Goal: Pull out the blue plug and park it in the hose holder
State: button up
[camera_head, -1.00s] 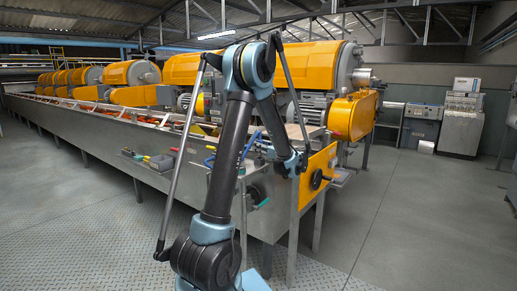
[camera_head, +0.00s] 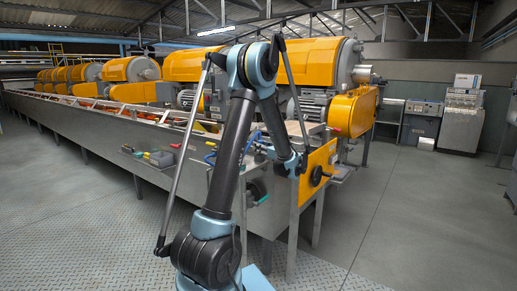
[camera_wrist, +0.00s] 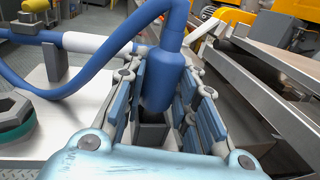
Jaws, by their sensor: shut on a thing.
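The blue plug (camera_wrist: 168,80) stands between the two finger rows of my gripper (camera_wrist: 166,95) in the wrist view, and the gripper is shut on it. A blue hose (camera_wrist: 75,82) leaves the plug's top and loops left, passing a white sleeve (camera_wrist: 95,43). In the head view my gripper (camera_head: 262,148) is small, near the end of the machine's trough, with the blue hose (camera_head: 210,155) to its left. I cannot make out the plug there, nor tell which part is the hose holder.
A teal ring with a dark hexagonal centre (camera_wrist: 15,122) lies on the pale panel at left. Metal rails (camera_wrist: 262,90) run close along the gripper's right. The long trough (camera_head: 95,135) and yellow end panel (camera_head: 318,170) flank the arm. Floor at right (camera_head: 420,210) is clear.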

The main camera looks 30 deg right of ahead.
jog(key=shift+f, duration=0.7)
jog(key=o, duration=1.2)
jog(key=s, duration=0.4)
jog(key=s+d, duration=0.1)
jog(key=s, duration=0.2)
jog(key=s+d, duration=0.1)
jog(key=s, duration=0.3)
jog(key=shift+s+d, duration=0.15)
jog(key=shift+s, duration=0.2)
